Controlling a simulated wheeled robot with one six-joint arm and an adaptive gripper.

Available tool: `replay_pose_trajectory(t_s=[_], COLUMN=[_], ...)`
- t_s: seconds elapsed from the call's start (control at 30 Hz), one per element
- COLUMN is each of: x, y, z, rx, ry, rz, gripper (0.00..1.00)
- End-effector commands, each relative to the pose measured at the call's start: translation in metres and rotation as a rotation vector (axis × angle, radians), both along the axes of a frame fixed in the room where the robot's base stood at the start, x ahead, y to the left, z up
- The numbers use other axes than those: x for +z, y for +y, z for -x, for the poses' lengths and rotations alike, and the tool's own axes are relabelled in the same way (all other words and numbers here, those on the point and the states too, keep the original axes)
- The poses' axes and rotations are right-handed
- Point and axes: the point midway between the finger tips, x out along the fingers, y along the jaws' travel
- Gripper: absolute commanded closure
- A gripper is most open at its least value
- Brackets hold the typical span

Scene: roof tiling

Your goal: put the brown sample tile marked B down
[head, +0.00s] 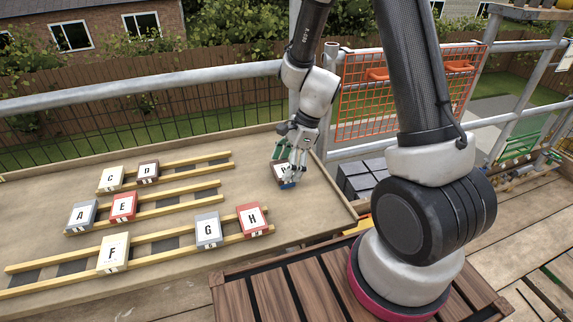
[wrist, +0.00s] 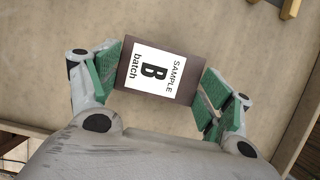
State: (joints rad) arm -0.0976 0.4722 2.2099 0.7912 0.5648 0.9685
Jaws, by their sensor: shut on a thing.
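The brown sample tile marked B (wrist: 125,77) is between the green finger pads of my gripper (wrist: 160,85) in the wrist view. Its white label reads SAMPLE B batch and faces the camera. In the head view my gripper (head: 288,170) is over the right part of the board, and tile B (head: 286,184) is partly hidden by the fingers. My gripper is shut on tile B. I cannot tell whether the tile touches the board below it.
Wooden battens on the board (head: 310,200) hold tiles C (head: 110,178), D (head: 148,172), A (head: 82,215), E (head: 123,206), F (head: 113,252), G (head: 208,229) and H (head: 252,219). Bare board surrounds my gripper. A metal rail (head: 150,88) runs behind.

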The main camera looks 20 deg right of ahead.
Motion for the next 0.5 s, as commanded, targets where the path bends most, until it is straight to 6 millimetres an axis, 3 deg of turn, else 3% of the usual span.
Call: replay_pose_trajectory(t_s=[0.07,0.1,0.2,0.5], x=[-0.0021,-0.0022,-0.0020,-0.0020], y=[0.0000,0.0001,0.0001,0.0001], z=[0.0000,-0.0001,-0.0001,0.0000], rx=[-0.001,-0.001,0.000,0.000], ry=[0.000,0.000,0.000,0.000], rz=[0.000,0.000,0.000,0.000], gripper=[0.48,0.16,0.00,0.00])
